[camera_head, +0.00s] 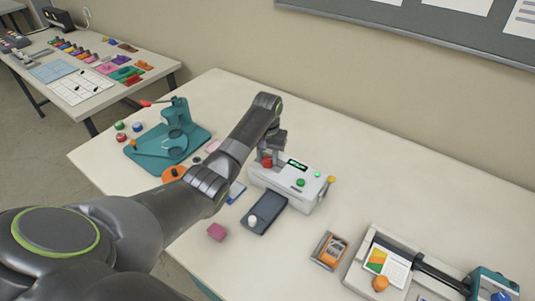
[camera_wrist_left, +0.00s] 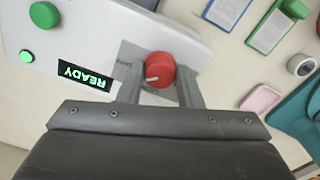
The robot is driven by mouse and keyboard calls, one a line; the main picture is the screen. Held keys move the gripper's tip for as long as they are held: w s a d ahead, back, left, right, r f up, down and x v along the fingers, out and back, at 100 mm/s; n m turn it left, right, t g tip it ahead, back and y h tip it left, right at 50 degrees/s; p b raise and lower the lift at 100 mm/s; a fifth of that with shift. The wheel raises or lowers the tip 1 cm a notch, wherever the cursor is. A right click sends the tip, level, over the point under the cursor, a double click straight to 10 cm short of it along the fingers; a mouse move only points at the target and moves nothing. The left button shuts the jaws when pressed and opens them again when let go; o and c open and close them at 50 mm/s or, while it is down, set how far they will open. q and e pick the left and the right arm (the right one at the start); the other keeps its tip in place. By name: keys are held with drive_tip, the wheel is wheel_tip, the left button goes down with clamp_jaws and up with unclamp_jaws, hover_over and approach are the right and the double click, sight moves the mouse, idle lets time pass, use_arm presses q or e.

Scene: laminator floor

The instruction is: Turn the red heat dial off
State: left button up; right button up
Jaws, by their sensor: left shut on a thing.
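The red heat dial (camera_wrist_left: 158,70) sits on the white laminator (camera_head: 287,182) and has a pale pointer mark. It shows in the head view (camera_head: 267,162) just under my left gripper (camera_head: 270,158). In the left wrist view my left gripper (camera_wrist_left: 160,85) has one finger on each side of the dial and is shut on it. The laminator's small display (camera_wrist_left: 84,77) reads READY. My right gripper is not in view.
A teal press (camera_head: 172,135) stands left of the laminator. A dark tray (camera_head: 264,213), a pink block (camera_head: 216,232) and an orange-filled box (camera_head: 329,250) lie in front. A paper trimmer (camera_head: 430,270) is at the right. Bare table lies behind the laminator.

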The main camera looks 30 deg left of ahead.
use_arm(q)
drive_tip(key=n+p, duration=0.1)
drive_tip(key=p, duration=0.1)
drive_tip(key=n+p, duration=0.1)
drive_tip(key=n, duration=0.1)
drive_tip(key=shift+r+p, duration=0.4)
drive_tip(key=shift+w+n+p, duration=0.1)
drive_tip(key=shift+n+p, duration=0.7)
drive_tip(key=shift+n, duration=0.3)
drive_tip(key=n+p, duration=0.1)
drive_tip(key=n, duration=0.1)
drive_tip(key=shift+f+n+p, duration=0.1)
drive_tip(key=shift+n+p, duration=0.2)
drive_tip(key=shift+p, duration=0.1)
drive_tip(key=n+p, duration=0.1)
drive_tip(key=n, duration=0.2)
drive_tip(key=shift+n+p, duration=0.3)
drive_tip(key=shift+p, duration=0.05)
drive_tip(key=shift+f+n+p, duration=0.1)
drive_tip(key=shift+n+p, duration=0.2)
drive_tip(key=shift+n, duration=0.7)
drive_tip(key=n, duration=0.2)
drive_tip(key=shift+a+n, duration=0.1)
drive_tip(key=shift+n, duration=0.2)
drive_tip(key=n, duration=0.7)
drive_tip(key=o, duration=1)
drive_tip(key=shift+f, duration=0.15)
